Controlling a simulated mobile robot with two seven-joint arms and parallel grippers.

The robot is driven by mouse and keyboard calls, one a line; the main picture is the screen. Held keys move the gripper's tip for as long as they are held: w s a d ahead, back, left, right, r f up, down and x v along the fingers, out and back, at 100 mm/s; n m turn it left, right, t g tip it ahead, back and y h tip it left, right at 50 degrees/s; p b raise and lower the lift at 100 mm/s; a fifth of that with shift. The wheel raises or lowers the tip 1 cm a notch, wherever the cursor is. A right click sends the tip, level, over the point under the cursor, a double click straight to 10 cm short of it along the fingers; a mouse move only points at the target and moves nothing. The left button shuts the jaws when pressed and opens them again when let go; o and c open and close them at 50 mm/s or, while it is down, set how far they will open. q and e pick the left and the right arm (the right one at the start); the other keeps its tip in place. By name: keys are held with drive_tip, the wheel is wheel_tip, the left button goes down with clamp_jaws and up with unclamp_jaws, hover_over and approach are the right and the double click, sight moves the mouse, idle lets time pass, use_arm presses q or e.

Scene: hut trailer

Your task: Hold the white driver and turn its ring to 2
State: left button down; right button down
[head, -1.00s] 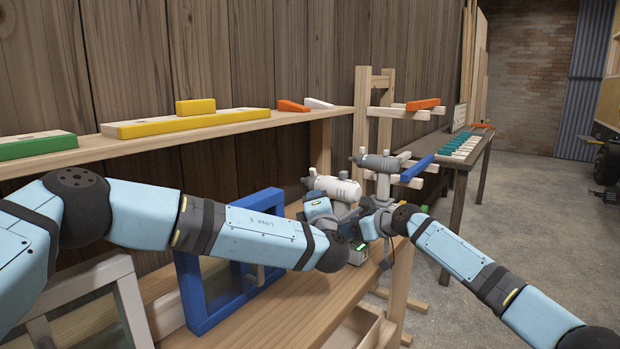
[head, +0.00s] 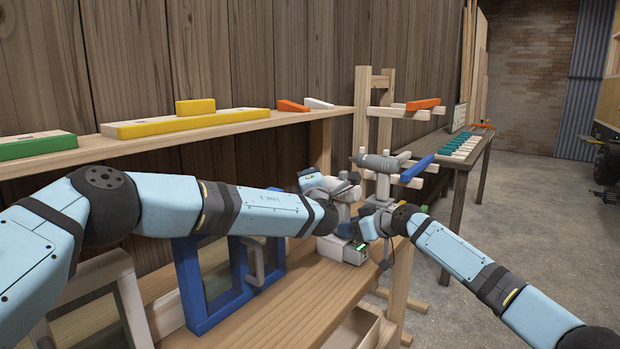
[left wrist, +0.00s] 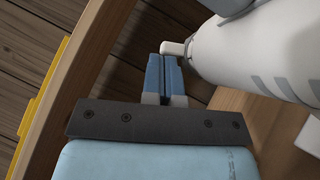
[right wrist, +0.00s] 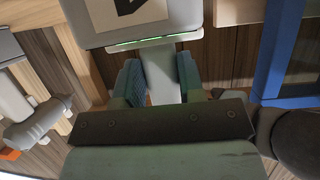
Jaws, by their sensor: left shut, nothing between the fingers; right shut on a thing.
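The white driver (head: 345,195) stands on the wooden bench, largely hidden behind my left gripper (head: 338,180) in the head view. My right gripper (head: 368,228) is shut around its pale handle, which shows between the fingers (right wrist: 160,78) in the right wrist view. The driver's base there has a green lit strip (right wrist: 140,42). In the left wrist view my left gripper (left wrist: 166,72) is shut and empty, its tips close beside a small pale stub (left wrist: 174,48) on the driver's body (left wrist: 262,50). I cannot tell whether they touch. The ring's number cannot be read.
A grey driver (head: 378,162) is on a wooden stand just right. A blue frame (head: 195,290) stands on the bench (head: 290,305) below my left arm. The shelf (head: 70,155) above holds yellow and green blocks. The aisle floor (head: 500,215) on the right is clear.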

use_arm(q)
drive_tip(key=shift+w+d+r+m+g+h, duration=0.35)
drive_tip(key=shift+w+r+m+g, duration=0.4)
drive_tip(key=shift+m, duration=0.35)
drive_tip(key=shift+s, duration=0.15)
drive_tip(key=r+v, duration=0.1)
drive_tip(key=v, duration=0.9)
use_arm(e)
drive_tip(key=c, duration=0.6)
unclamp_jaws()
drive_tip(key=shift+c, duration=0.2)
